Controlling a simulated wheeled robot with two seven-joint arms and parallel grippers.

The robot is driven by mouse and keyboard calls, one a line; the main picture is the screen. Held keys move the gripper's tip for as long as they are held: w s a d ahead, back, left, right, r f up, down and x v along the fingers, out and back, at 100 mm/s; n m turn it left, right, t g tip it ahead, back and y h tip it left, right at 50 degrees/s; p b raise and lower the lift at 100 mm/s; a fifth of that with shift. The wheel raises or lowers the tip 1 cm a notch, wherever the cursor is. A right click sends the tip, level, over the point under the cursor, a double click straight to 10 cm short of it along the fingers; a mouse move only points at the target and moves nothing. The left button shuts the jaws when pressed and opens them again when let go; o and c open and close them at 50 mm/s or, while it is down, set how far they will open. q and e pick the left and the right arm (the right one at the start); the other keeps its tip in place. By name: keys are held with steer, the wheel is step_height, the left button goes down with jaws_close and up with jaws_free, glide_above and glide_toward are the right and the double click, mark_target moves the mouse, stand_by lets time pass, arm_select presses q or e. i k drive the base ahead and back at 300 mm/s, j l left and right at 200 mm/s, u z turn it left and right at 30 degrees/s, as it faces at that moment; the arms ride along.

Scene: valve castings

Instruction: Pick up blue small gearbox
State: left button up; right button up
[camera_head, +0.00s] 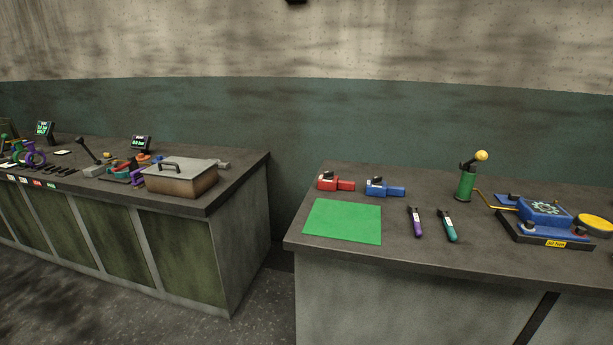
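A small blue block-shaped part with a dark and white top (383,188) lies toward the back of the right bench; it looks like the blue small gearbox. A similar red part (335,183) lies just left of it, apart from it. A larger blue device (545,212) sits on a dark base plate with a yellow label at the right of the same bench. Neither of my grippers shows in the head view.
The right bench (400,262) also holds a green mat (342,221), a purple tool (415,222), a teal tool (447,226) and a green cylinder (466,184). The left bench (200,207) holds a lidded metal box (181,179) and several tools. A floor gap separates the benches.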

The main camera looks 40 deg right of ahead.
mark_target(373, 190)
steer(key=i+j, duration=0.1)
steer(key=i, duration=0.45)
steer(key=i+j+z, duration=0.15)
steer(key=i, duration=0.35)
steer(key=i+j, duration=0.1)
steer(key=i, duration=0.45)
steer(key=i+z, duration=0.2)
steer(key=z, duration=0.25)
steer(key=i+z, duration=0.15)
steer(key=z, duration=0.3)
steer(key=i+j+z, duration=0.15)
steer(key=z, duration=0.35)
steer(key=i+j+z, duration=0.15)
steer(key=z, duration=0.3)
